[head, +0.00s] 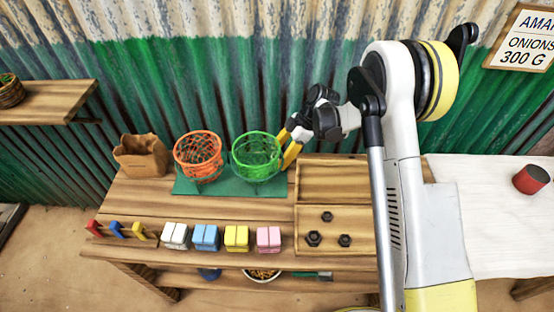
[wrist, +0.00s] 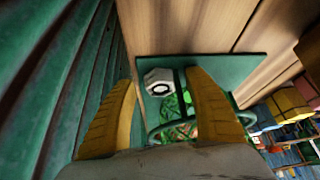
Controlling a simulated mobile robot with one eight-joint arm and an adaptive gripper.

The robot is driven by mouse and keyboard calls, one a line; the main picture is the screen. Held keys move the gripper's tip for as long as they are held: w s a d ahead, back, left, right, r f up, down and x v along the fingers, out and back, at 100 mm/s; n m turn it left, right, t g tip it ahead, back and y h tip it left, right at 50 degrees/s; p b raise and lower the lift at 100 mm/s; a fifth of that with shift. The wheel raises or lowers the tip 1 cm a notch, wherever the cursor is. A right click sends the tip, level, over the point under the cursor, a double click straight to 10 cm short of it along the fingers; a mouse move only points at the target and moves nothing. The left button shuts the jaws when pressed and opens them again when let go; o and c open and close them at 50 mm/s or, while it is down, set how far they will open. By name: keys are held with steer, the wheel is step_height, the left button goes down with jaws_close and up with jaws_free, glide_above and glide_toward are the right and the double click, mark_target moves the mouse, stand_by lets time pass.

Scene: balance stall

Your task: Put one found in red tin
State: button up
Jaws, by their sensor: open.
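My gripper (head: 281,153) is open at the right side of the green wire basket (head: 257,157). In the wrist view its two yellow fingers (wrist: 161,80) are spread. A pale silver hex nut (wrist: 158,82) shows between and beyond the fingertips, on the green mat (wrist: 225,68) beside the green basket. I cannot tell whether the fingers touch it; in the head view the nut is hidden. The red tin (head: 531,180) lies or stands on the white cloth at the far right, well away from my gripper.
An orange wire basket (head: 198,155) stands left of the green one. A wooden tray (head: 333,209) holds three dark nuts. White, blue, yellow and pink blocks (head: 237,238) line the front edge. A paper bag (head: 141,155) stands back left. The corrugated wall is close behind.

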steer(key=shift+r, duration=0.1)
jaws_close()
steer(key=shift+d, duration=0.1)
